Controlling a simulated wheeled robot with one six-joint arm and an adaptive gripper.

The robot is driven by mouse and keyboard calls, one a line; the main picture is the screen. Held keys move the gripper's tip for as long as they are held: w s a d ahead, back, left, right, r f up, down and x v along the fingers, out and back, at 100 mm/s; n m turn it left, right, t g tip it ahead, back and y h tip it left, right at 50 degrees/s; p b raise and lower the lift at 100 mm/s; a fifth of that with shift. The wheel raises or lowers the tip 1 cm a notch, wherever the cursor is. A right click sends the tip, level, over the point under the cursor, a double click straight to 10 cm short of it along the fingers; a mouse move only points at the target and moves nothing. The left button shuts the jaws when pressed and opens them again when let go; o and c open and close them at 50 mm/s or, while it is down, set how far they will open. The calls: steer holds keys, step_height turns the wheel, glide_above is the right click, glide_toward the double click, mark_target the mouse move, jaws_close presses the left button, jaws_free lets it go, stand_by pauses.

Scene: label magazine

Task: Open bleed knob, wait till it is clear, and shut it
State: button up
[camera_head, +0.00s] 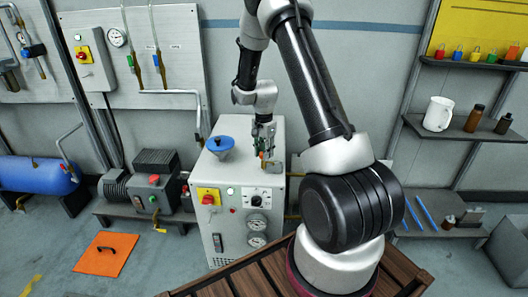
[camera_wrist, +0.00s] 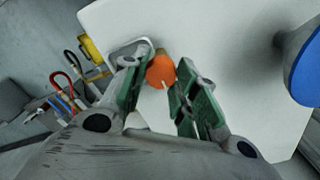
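The bleed knob (camera_wrist: 160,72) is a round orange knob with a pale pointer, on top of a white cabinet (camera_wrist: 235,95). In the head view the cabinet (camera_head: 240,135) stands against the wall and the knob is a small orange spot (camera_head: 263,156), mostly hidden by my gripper (camera_head: 266,146). In the wrist view my gripper (camera_wrist: 161,80) points down with its green-padded fingers apart, one on each side of the knob. The fingertips are close to the knob; I cannot tell whether they touch it.
The cabinet front has a red stop button (camera_head: 208,199), gauges (camera_head: 256,224) and a narrow upright indicator (camera_head: 217,243). A grey metal bracket (camera_wrist: 130,48) rises close beside the knob.

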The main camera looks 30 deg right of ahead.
steer(key=shift+n, duration=0.3)
steer(key=n, duration=0.3)
steer(key=shift+n, duration=0.3)
steer(key=n, duration=0.3)
steer(key=shift+w+n, duration=0.1)
steer(key=shift+n, duration=0.2)
steer(key=n, duration=0.3)
steer(key=shift+n, duration=0.3)
steer(key=n, duration=0.3)
steer(key=shift+a+n, duration=0.1)
steer(key=shift+n, duration=0.2)
steer(key=n, duration=0.7)
steer(key=shift+a, duration=0.1)
steer(key=n, duration=0.3)
steer(key=shift+n, duration=2.4)
